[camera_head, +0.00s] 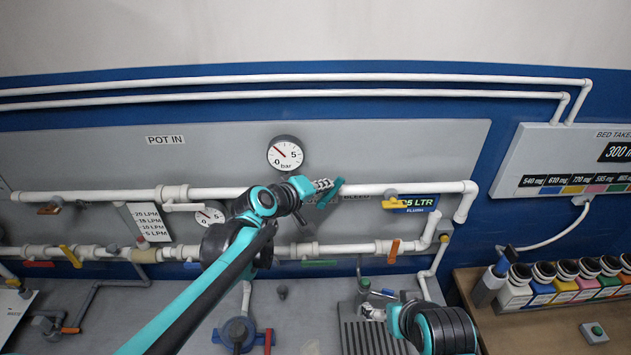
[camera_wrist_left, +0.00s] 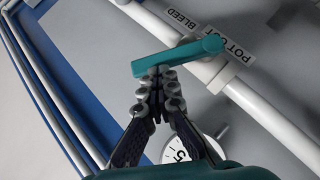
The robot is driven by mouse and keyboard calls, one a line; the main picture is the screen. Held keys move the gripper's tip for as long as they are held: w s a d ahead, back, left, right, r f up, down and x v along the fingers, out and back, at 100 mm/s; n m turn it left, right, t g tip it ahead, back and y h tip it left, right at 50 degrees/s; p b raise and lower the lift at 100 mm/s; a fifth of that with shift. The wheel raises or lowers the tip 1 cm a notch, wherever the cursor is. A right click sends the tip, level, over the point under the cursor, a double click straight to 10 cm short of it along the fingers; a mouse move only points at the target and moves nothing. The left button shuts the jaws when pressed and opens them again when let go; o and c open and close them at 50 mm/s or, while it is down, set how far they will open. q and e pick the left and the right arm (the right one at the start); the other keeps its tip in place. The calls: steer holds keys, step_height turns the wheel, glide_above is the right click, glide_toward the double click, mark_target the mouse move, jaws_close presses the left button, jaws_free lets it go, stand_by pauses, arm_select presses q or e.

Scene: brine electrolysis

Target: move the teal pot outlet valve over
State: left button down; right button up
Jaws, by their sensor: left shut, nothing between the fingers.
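The teal pot outlet valve (camera_head: 331,193) is a short lever on the upper white pipe, right of the round gauge in the head view. In the left wrist view the teal lever (camera_wrist_left: 185,54) lies slanted across the pipe, beside the "POT OUT" label. My left gripper (camera_head: 324,184) is shut and empty, with its fingertips at the lever. In the wrist view the left fingertips (camera_wrist_left: 158,73) are together at the lever's left end; I cannot tell whether they touch it. My right gripper (camera_head: 373,313) is low at the right; its opening is unclear.
A pressure gauge (camera_head: 285,153) sits above the upper pipe. A lower pipe (camera_head: 345,248) carries several coloured valves. Coloured bottles (camera_head: 567,283) stand on the wooden bench at the right.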

arm_select(q)
steer(key=shift+d+f+m+g+y+p, duration=0.15)
steer(key=shift+d+m+g+y+p, duration=0.2)
steer(key=shift+d+m+y, duration=0.6)
steer(key=shift+d+f+m+g+y+b, duration=0.15)
steer(key=shift+d+f+m+y+b, duration=0.4)
steer(key=shift+d+f+y, duration=0.65)
steer(key=shift+d+f+m+g+y+b, duration=0.1)
steer(key=shift+d+f+m+y+b, duration=0.2)
steer(key=shift+d+f+m+y, duration=0.85)
steer(key=shift+a+r+n+y, duration=0.15)
steer(key=shift+r+n+y, duration=0.15)
steer(key=shift+r+n, duration=0.15)
